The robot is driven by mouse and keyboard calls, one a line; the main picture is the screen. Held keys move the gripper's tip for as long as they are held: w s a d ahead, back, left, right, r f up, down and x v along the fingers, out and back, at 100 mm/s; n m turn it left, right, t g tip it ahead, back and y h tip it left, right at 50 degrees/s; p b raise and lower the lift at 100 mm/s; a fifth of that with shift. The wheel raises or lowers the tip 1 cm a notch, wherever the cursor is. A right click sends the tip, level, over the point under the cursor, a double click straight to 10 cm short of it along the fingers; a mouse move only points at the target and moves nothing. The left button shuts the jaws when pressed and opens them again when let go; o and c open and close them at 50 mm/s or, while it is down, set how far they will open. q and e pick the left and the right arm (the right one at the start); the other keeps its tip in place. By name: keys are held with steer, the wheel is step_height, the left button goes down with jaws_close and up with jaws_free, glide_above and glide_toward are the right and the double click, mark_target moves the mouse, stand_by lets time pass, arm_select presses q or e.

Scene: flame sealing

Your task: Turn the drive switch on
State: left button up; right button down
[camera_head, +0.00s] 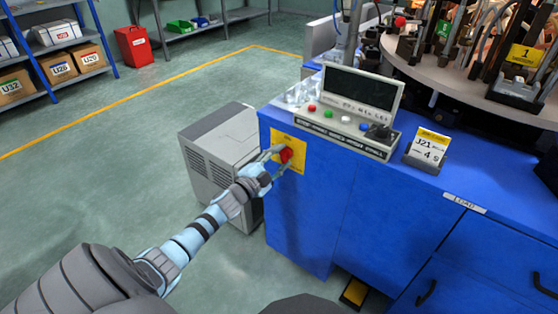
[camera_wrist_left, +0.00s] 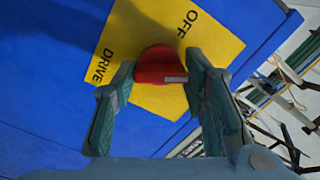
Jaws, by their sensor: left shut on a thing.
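The drive switch (camera_head: 286,155) is a red knob on a yellow plate (camera_head: 293,140) on the blue cabinet's side. In the left wrist view the red switch (camera_wrist_left: 161,66) sits between my fingers, with a pale mark on its face at the right. The yellow plate (camera_wrist_left: 222,42) there reads "DRIVE" and "OFF"; other lettering is hidden. My left gripper (camera_head: 273,160) is at the switch with a finger on each side. It also shows in the left wrist view (camera_wrist_left: 160,85), shut on the knob. My right gripper is not in view.
The blue cabinet (camera_head: 400,225) carries a control panel (camera_head: 335,130) with coloured buttons and a screen, and a "J21" card (camera_head: 428,148). A grey box unit (camera_head: 215,150) stands on the floor beside it. Shelves (camera_head: 45,50) stand far left, with open floor between.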

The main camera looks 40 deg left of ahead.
arm_select(q)
steer(key=m+b, duration=0.1)
steer(key=m, duration=0.3)
steer(key=shift+f, duration=0.15)
steer(key=shift+m+b, duration=0.4)
steer(key=shift+m, duration=0.8)
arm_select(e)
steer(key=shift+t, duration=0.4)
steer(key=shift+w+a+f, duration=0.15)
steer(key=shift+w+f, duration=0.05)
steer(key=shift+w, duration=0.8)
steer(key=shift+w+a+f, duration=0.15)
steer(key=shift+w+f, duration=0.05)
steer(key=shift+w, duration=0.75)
arm_select(q)
steer(key=o, duration=1.2)
steer(key=shift+c, duration=0.2)
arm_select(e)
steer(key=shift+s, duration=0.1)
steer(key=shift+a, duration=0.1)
